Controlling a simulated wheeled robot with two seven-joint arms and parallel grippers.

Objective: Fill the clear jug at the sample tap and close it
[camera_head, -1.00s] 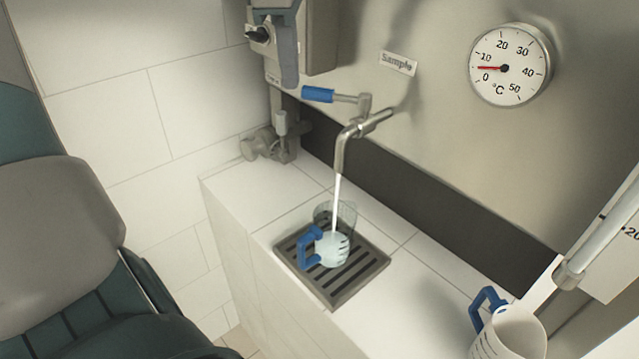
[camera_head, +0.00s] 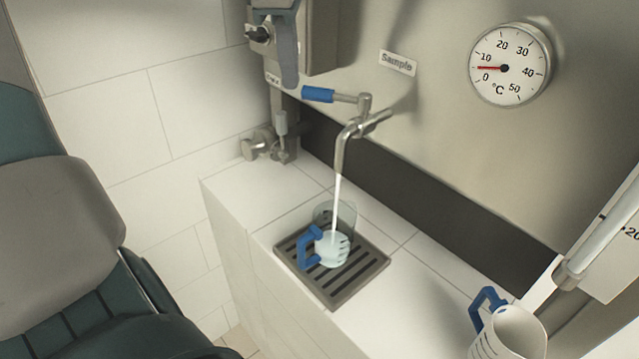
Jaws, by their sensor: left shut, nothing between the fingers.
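The clear jug (camera_head: 347,215) with a blue handle stands upright on the dark drain grate (camera_head: 340,292), handle to the left. Pale water (camera_head: 334,250) fills its lower part; the exact level is hard to read. A thin stream runs into it from the sample tap (camera_head: 345,140). The tap's lever has a blue grip (camera_head: 318,95) pointing left. My left gripper (camera_head: 290,78) comes down at the top, shut and empty, its tip just left of the blue grip; I cannot tell whether they touch. My right gripper does not show.
A second jug (camera_head: 508,335) with a blue handle stands at the lower right, near a slanted pale tube (camera_head: 605,235). A dial thermometer (camera_head: 510,65) sits on the metal wall. A pipe fitting (camera_head: 265,145) is at the ledge's back left. The white ledge beside the grate is clear.

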